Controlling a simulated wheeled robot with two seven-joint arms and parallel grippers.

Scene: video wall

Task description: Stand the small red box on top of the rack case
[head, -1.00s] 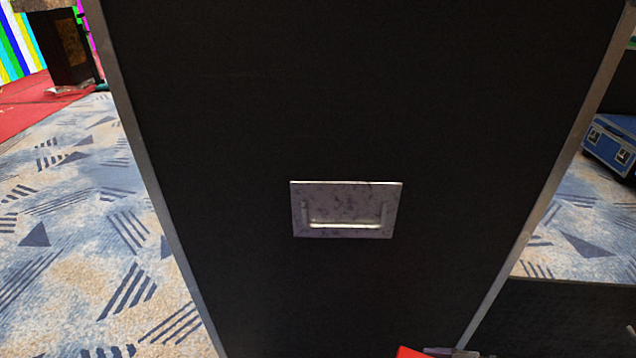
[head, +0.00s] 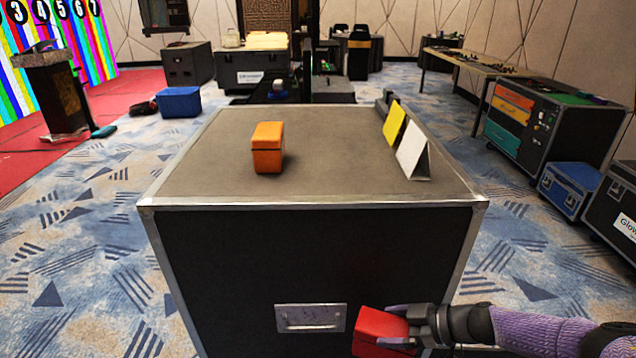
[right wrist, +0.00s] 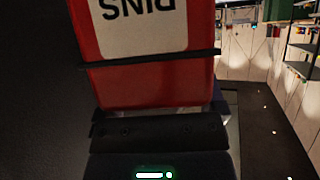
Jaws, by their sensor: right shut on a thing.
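The small red box (head: 379,331) is at the lower middle right of the head view, in front of the rack case and below the level of its top. My right gripper (head: 408,326) is shut on it. In the right wrist view the red box (right wrist: 155,82) fills the middle, with a white label whose lettering appears upside down. The rack case (head: 215,240) is black with metal edges, a grey top (head: 330,165) and a recessed handle on its front. My left gripper is not in view.
An orange box (head: 267,150) stands left of centre on the case top. A yellow card (head: 394,122) and a white folded card (head: 412,150) stand near its right edge. The front and middle right of the top are clear.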

